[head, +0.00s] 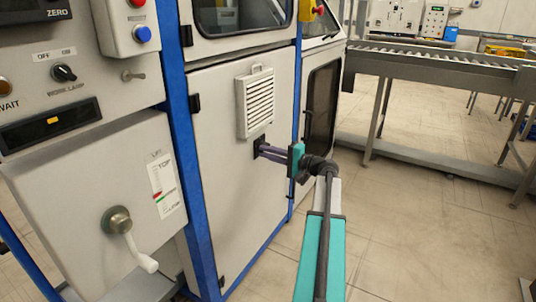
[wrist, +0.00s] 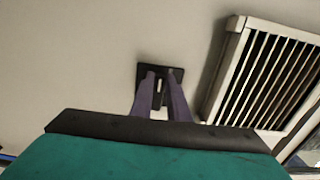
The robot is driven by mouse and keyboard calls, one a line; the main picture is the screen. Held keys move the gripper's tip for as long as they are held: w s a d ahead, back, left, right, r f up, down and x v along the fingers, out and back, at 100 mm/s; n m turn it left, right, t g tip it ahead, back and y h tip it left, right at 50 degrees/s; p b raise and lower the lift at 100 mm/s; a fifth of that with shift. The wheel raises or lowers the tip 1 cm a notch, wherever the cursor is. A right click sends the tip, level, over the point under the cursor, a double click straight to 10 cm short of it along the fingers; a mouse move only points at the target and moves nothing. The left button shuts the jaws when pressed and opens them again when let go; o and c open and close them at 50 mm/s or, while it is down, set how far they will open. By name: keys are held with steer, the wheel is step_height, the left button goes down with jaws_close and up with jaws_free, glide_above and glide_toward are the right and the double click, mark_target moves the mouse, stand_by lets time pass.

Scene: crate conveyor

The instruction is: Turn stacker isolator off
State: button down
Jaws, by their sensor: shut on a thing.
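A small black plate (head: 261,140) is on the pale cabinet door below a louvred vent. In the wrist view the black plate (wrist: 178,74) has a narrow light-coloured part (wrist: 158,84) at its middle, between my fingertips. I cannot read any marking that names it as the stacker isolator. My gripper (head: 260,150) reaches in from the right with its fingers at the plate. In the wrist view my gripper (wrist: 160,78) is shut on the light-coloured part, with one finger on each side. The fingers hide part of the plate.
The louvred vent (head: 258,100) stands out from the door just above the plate, close to my fingers. A crank handle (head: 130,240), blue frame posts (head: 188,150) and a control panel are at left. A conveyor (head: 440,62) is at back right. The floor at right is clear.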

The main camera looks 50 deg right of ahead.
steer(key=c, duration=1.7)
jaws_free()
steer(key=p+v, duration=0.2)
steer(key=v, duration=1.1)
steer(key=shift+s+d, duration=0.1)
steer(key=shift+s, duration=0.3)
